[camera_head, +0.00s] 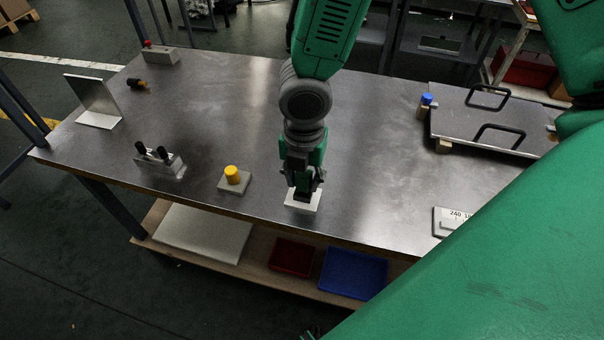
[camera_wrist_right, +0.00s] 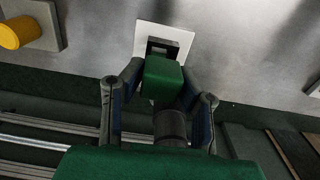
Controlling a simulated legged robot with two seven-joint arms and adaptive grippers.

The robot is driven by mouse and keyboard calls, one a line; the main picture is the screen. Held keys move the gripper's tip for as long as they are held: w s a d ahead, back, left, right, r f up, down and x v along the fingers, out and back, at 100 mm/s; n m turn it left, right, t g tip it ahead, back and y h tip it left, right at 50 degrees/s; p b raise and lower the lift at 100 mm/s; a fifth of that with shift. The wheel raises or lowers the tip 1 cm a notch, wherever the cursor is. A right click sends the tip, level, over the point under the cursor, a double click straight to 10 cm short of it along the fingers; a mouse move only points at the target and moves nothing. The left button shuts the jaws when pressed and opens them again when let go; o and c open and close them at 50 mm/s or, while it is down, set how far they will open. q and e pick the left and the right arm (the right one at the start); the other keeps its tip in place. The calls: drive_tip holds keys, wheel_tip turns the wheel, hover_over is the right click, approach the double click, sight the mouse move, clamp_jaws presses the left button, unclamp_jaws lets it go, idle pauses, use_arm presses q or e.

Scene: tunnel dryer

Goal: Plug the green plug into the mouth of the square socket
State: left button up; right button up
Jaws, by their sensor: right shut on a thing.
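The green plug (camera_wrist_right: 163,78) is a green block between the fingers of my right gripper (camera_wrist_right: 160,84) in the right wrist view. That gripper is shut on it. The square socket (camera_wrist_right: 157,43) is a dark square piece on a white plate (camera_wrist_right: 177,32), just beyond the plug's end. The plug overlaps its near part, so I cannot tell whether the plug is in the mouth or above it. In the head view, my right gripper (camera_head: 303,186) points down over the white plate (camera_head: 301,206) near the table's front edge.
A yellow cylinder on a grey block (camera_head: 233,178) stands left of the plate. Farther left is a metal block with black handles (camera_head: 160,161). A handled metal plate (camera_head: 486,118) lies at the right on the table. The table's middle left is clear.

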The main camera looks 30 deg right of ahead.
drive_tip(key=shift+f+b, duration=0.75)
drive_tip(key=shift+f, duration=0.45)
drive_tip(key=o, duration=1.1)
drive_tip(key=shift+o, duration=0.2)
drive_tip(key=shift+r, duration=0.25)
wheel_tip(320, 180, up, 11)
drive_tip(key=shift+r, duration=0.2)
